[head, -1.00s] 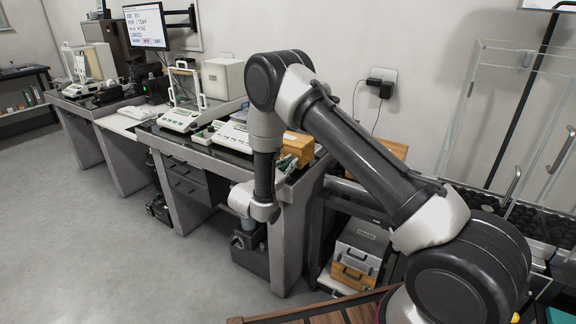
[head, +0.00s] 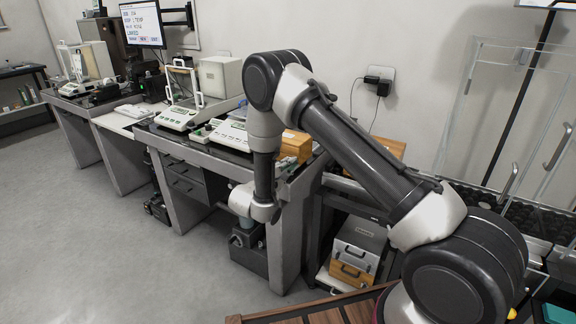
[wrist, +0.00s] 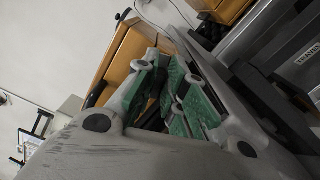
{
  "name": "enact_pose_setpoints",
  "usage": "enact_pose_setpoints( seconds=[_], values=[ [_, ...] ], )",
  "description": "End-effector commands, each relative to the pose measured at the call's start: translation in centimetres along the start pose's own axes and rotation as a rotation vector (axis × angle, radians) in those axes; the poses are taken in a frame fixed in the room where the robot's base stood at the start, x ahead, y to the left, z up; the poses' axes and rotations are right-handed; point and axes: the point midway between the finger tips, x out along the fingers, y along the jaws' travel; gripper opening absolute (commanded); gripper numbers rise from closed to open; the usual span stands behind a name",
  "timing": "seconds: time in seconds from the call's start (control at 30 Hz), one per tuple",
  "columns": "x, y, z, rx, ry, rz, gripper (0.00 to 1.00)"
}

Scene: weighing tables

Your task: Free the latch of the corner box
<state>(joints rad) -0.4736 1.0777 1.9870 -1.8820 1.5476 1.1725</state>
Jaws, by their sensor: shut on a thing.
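The corner box (head: 296,146) is a wooden box at the near right corner of the stone-topped weighing table, partly hidden behind my arm in the head view. In the wrist view its orange wood side (wrist: 128,50) is just beyond the fingers, tilted in the picture. My gripper (wrist: 168,98), with green pads, is close against the box and shut on a small part at its front, apparently the latch. The pads and fingers hide most of that part, so its position cannot be made out.
Balances (head: 176,118) and a monitor (head: 143,24) stand along the tables to the left. Another wooden box (head: 388,149) stands right of the corner. A lower shelf right of the table holds cases (head: 358,246). Clear panels (head: 480,110) rise at right. The left floor is free.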

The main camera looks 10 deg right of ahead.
Motion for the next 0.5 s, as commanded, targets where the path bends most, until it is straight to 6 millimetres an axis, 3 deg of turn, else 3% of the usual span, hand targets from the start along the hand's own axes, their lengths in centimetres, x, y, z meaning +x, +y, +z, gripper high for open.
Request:
enact_pose_setpoints(
  seconds=[0.5],
  values=[
    [0.01, -0.45, -0.01, 0.298, -0.001, -0.001, 0.00]
  ],
)
